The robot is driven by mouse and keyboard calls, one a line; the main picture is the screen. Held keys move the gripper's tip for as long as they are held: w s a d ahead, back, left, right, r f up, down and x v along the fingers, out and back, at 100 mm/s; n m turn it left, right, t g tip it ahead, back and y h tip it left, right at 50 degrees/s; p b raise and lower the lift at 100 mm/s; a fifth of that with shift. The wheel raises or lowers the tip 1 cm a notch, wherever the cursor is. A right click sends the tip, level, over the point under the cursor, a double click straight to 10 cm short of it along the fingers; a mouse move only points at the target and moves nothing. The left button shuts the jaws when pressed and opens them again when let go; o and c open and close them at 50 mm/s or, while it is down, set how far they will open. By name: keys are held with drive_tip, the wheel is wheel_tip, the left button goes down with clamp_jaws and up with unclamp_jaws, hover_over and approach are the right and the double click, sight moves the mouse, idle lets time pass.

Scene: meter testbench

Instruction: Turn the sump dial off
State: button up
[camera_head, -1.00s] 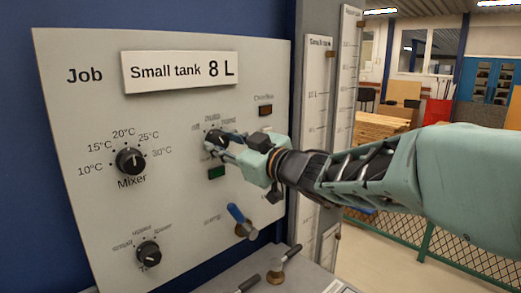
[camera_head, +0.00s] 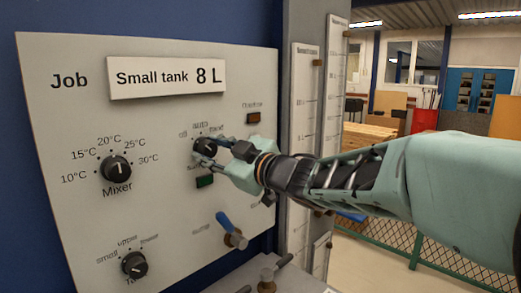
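The sump dial (camera_head: 204,146) is a small black knob on the grey panel, under a row of small labels with "off" at its left end. Its name below is largely hidden by my gripper. Its pale pointer mark is too small to read surely. My gripper (camera_head: 212,151) reaches in from the right with its fingers apart. One fingertip is by the dial's right side and the other is just below it. I cannot tell whether either touches the knob.
The panel also carries the Mixer dial (camera_head: 116,168), a lower-left dial (camera_head: 134,265), a green indicator (camera_head: 205,181), a red-brown indicator (camera_head: 253,118) and a blue-handled lever (camera_head: 229,228). Tall gauge boards (camera_head: 302,120) stand right of the panel, behind my arm.

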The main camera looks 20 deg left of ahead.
drive_tip(key=o, duration=0.3)
